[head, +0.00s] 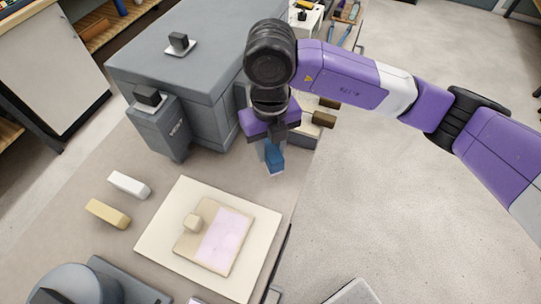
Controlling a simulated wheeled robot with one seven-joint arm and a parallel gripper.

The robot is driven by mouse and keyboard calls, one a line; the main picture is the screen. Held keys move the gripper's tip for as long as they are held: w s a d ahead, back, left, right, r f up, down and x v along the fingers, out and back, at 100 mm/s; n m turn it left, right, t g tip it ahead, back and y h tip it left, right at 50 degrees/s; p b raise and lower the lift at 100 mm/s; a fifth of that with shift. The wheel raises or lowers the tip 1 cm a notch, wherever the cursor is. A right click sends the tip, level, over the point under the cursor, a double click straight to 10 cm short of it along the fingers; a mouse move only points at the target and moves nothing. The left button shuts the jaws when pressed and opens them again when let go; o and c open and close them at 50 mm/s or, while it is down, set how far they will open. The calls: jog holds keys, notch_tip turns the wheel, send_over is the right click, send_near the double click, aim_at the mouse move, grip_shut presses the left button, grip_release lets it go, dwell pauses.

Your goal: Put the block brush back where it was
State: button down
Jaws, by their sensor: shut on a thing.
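My gripper (271,138) is shut on a small blue block (274,158), which I take to be the block brush. It holds the block over the bench, in front of the large grey cabinet and near the bench's right edge. The block's upper part is hidden by the gripper. Its lower end is pale and points down; I cannot tell whether it touches the bench.
A cream board (159,236) bears a tan plate with a pink sheet and small beige block. White (129,184) and yellow (108,213) bars lie left. The grey cabinet (190,68) stands behind; brown-ended handles (322,119) stick out right of my gripper.

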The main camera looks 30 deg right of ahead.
jog(key=shift+f, duration=1.95)
jog(key=shift+f, duration=0.15)
jog(key=c, duration=1.1)
grip_release()
jog(key=shift+o, duration=0.2)
